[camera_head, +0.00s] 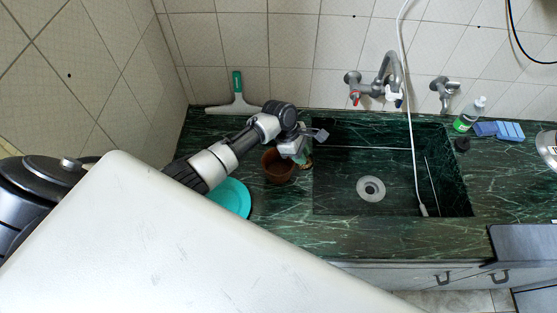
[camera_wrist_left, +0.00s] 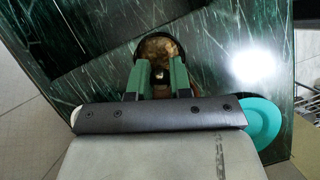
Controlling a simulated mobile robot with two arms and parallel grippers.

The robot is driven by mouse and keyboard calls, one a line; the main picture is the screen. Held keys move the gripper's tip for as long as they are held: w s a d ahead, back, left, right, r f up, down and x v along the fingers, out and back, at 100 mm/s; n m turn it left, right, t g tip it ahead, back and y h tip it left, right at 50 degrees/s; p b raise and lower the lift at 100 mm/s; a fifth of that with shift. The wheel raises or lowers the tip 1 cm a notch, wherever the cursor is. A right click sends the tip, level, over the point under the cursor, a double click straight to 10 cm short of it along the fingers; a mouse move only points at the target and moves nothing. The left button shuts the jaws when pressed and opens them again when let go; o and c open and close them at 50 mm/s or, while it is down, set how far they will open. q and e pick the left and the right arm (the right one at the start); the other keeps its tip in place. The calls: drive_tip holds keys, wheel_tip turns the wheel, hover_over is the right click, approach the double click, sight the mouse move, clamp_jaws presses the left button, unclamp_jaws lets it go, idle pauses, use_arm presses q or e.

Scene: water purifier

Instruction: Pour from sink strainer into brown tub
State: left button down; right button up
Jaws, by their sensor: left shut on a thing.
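The brown tub (camera_head: 277,168) stands on the green counter, left of the sink. My left gripper (camera_head: 303,153) is just right of the tub and near its rim. In the left wrist view, the gripper's green fingers (camera_wrist_left: 161,82) are shut on the sink strainer (camera_wrist_left: 158,47), a round thing with a dark rim and brownish-tan contents. In the head view the strainer is mostly hidden by the gripper, with only a small part near its right side. I cannot tell its exact tilt. My right gripper is not in view.
The sink basin (camera_head: 335,190) with its round drain (camera_head: 371,189) lies to the right, with a white hose hanging into it. A teal round lid or plate (camera_head: 232,196) lies left of the tub. A squeegee (camera_head: 237,100), taps (camera_head: 385,82), a bottle (camera_head: 469,115) and blue sponges (camera_head: 509,131) are behind.

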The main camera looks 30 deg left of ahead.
use_arm(q)
drive_tip(key=shift+a+r, duration=0.1)
drive_tip(key=shift+a, duration=0.05)
drive_tip(key=shift+s+a+r+h, duration=0.1)
drive_tip(key=shift+a+r+h, duration=0.15)
drive_tip(key=shift+a+h, duration=0.25)
drive_tip(key=shift+a, duration=0.15)
drive_tip(key=shift+a+h, duration=0.25)
drive_tip(key=shift+h, duration=0.05)
drive_tip(key=shift+s+a, duration=0.1)
drive_tip(key=shift+a, duration=0.05)
drive_tip(key=shift+a+t+h, duration=0.15)
drive_tip(key=shift+t+h, duration=0.15)
